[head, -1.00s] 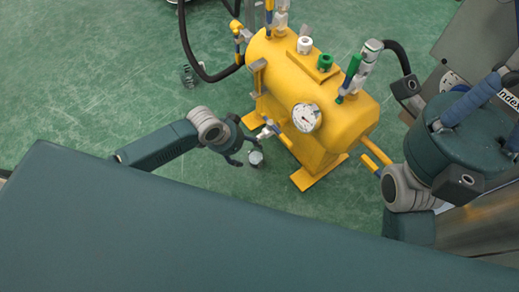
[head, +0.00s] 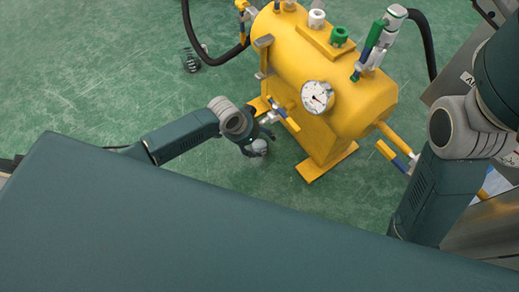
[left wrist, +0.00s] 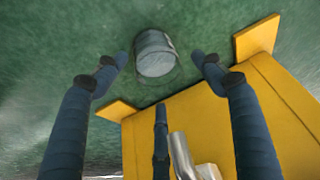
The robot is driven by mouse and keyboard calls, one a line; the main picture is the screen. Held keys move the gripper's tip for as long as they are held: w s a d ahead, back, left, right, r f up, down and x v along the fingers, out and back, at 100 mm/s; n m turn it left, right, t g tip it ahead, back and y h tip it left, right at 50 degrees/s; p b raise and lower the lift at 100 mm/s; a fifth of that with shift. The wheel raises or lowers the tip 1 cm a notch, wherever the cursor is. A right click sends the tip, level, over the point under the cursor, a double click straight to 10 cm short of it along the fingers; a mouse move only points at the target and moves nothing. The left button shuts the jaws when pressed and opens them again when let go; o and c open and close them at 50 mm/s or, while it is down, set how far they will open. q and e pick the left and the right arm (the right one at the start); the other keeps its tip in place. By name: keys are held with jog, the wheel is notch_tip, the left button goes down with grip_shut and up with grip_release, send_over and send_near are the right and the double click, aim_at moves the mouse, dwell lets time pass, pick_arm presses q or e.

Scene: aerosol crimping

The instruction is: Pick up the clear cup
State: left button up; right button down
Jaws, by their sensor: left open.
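The clear cup (left wrist: 156,53) stands on the green floor in the left wrist view, between the tips of my left gripper (left wrist: 165,60). Its round whitish top and see-through side show there. In the head view the cup (head: 259,147) is small, beside my left gripper (head: 258,137) and partly covered by it. The gripper is open, with a finger on each side of the cup, and I see a gap on both sides. My right arm is at the right of the head view; its gripper is not visible.
A yellow tank (head: 325,70) with a gauge, valves and yellow feet stands right beside the cup. A valve handle (head: 287,117) juts out near my left gripper. A coiled spring (head: 190,60) lies on the floor at upper left. The green floor further left is clear.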

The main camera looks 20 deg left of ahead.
pick_arm(q)
jog(key=shift+f, duration=0.1)
jog(key=shift+w, duration=0.1)
grip_shut()
dwell(0.3)
